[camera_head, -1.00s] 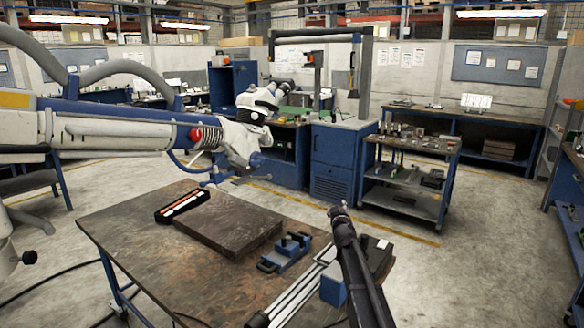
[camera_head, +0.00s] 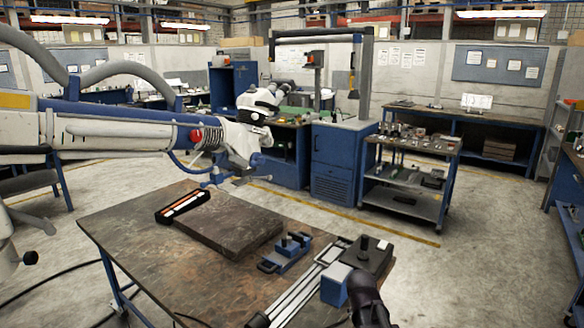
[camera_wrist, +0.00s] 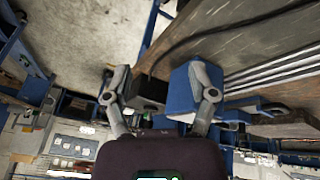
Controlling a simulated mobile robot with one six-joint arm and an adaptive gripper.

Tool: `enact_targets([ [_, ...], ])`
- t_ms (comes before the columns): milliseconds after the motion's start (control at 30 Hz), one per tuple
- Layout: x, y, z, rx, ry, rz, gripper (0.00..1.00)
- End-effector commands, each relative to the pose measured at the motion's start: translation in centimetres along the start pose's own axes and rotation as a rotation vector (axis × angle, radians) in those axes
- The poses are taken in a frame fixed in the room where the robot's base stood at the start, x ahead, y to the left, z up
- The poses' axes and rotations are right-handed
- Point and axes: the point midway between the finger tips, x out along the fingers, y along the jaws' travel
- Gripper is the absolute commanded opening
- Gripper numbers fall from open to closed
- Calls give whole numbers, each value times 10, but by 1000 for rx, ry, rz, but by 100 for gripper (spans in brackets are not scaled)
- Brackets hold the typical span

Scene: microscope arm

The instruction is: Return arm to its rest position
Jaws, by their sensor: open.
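The microscope arm (camera_head: 110,132) is a long white and blue jointed arm reaching in from the left in the head view. Its white microscope head (camera_head: 240,140) hangs at the arm's right end, near the far edge of the worktable (camera_head: 125,235). My dark arm shows at the bottom right of the head view, well apart from the microscope arm. My gripper (camera_wrist: 160,75) is open in the wrist view, its two grey fingers spread wide and holding nothing. A blue block (camera_head: 335,284) stands near my arm; it also shows beside the right finger in the wrist view (camera_wrist: 180,92).
A dark slab (camera_head: 222,222) lies on the table with an orange-striped black case (camera_head: 182,206) by its left edge. A blue clamp fixture (camera_head: 285,253), pale rails (camera_head: 300,293) and a dark box with a knob (camera_head: 366,255) crowd the right side. A cart (camera_head: 408,178) stands behind.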

Motion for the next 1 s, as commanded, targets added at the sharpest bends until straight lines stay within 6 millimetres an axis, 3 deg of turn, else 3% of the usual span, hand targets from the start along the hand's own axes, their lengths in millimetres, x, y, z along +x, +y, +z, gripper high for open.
enact_targets([
  [33,-6,-4,26,-1,-58,-27,73],
  [100,-13,-10,53,-7,-137,-68,73],
  [200,-22,-18,85,-19,-232,-119,73],
  [333,-32,-25,111,-32,-314,-166,73],
  [500,-36,-30,122,-41,-353,-189,73],
  [1000,-36,-29,121,-40,-352,-188,73],
])
